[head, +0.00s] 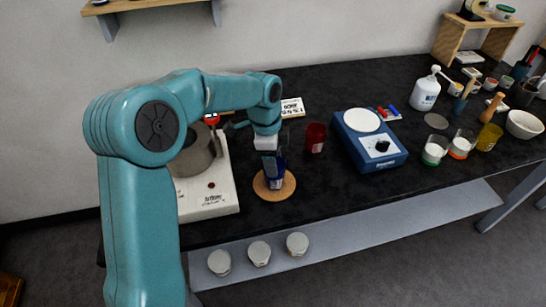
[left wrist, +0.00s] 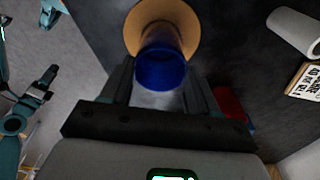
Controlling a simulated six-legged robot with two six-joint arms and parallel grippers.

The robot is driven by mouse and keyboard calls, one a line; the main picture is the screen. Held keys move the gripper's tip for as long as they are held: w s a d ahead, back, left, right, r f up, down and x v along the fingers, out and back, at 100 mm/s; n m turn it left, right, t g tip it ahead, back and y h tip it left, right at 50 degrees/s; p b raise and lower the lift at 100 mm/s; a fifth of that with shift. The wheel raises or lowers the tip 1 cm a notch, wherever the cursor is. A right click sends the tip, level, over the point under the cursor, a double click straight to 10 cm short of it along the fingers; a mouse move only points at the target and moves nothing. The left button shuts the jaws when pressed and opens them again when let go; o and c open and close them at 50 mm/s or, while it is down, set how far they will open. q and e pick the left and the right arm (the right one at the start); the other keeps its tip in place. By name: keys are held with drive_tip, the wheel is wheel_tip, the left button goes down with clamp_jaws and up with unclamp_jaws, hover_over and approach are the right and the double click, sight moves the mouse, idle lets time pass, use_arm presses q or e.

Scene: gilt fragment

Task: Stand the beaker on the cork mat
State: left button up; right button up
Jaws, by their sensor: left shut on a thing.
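The beaker (head: 276,179) is deep blue and stands upright over the round cork mat (head: 287,190). Its lower end shows inside the mat's outline; I cannot tell whether it touches the mat. My left gripper (head: 270,160) comes down from above and is shut on the beaker, hiding part of its upper body. In the left wrist view the blue beaker (left wrist: 161,68) sits between the fingers, with the tan cork mat (left wrist: 200,20) behind it.
Left of the mat is a white hotplate (head: 212,203) with a grey pot (head: 192,160). A dark red cup (head: 315,137) stands behind to the right, then a blue stirrer unit (head: 372,143). The black bench (head: 330,200) is clear right of the mat, up to its front edge.

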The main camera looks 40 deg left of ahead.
use_arm(q)
drive_tip(key=o, duration=1.5)
drive_tip(key=shift+w+a+f, duration=0.1)
drive_tip(key=shift+f, duration=0.1)
drive_tip(key=shift+r, duration=0.1)
drive_tip(key=r, duration=0.8)
drive_tip(key=a+r, duration=0.1)
drive_tip(key=r, duration=0.3)
drive_tip(key=shift+s+a+r+p, duration=0.1)
drive_tip(key=shift+s+p, duration=0.25)
drive_tip(key=shift+s, duration=0.05)
